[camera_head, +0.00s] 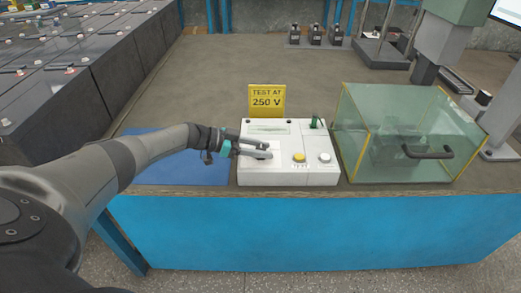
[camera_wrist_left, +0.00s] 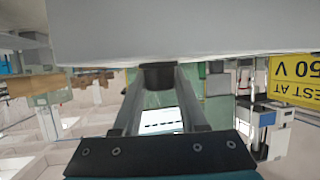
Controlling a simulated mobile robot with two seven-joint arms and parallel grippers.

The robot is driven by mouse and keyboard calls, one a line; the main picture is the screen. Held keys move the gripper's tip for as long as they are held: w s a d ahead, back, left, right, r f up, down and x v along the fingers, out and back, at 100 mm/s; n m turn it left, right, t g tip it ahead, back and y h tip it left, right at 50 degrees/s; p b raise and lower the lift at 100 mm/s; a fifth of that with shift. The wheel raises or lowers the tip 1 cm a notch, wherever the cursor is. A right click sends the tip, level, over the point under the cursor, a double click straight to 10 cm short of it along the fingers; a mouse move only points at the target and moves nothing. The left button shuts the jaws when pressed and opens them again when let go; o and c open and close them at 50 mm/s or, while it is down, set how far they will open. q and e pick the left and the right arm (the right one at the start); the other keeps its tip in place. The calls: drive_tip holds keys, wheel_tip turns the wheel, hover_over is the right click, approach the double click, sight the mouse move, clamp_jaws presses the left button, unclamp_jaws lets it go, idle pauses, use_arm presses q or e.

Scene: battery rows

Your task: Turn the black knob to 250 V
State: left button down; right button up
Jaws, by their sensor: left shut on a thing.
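A white test box (camera_head: 285,175) stands on the table near its front edge. A yellow sign (camera_head: 266,100) reading "TEST AT 250 V" stands behind it, and part of it shows upside down in the left wrist view (camera_wrist_left: 296,80). My left gripper (camera_head: 268,150) reaches in from the left over the left part of the box. In the left wrist view, its two fingers (camera_wrist_left: 160,84) are closed on the black knob (camera_wrist_left: 158,74), against the box's pale face. In the head view the gripper hides the knob, and its setting cannot be read. My right gripper is out of view.
The box carries a yellow button (camera_head: 299,157), a white button (camera_head: 324,157) and a green lever (camera_head: 318,123). A clear case (camera_head: 400,165) with a black handle stands close on the right. A blue mat (camera_head: 190,172) lies left of the box. The table behind is mostly free.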

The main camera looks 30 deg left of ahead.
use_arm(q)
drive_tip(key=shift+a+f, duration=0.1)
drive_tip(key=shift+a, duration=0.25)
drive_tip(key=c, duration=0.7)
unclamp_jaws()
drive_tip(key=shift+s, duration=0.1)
drive_tip(key=shift+c, duration=0.2)
drive_tip(key=o, duration=0.3)
drive_tip(key=shift+f, duration=0.15)
drive_tip(key=s+a, duration=0.9)
drive_tip(key=a, duration=0.1)
drive_tip(key=shift+s+r, duration=0.1)
drive_tip(key=shift+r, duration=0.15)
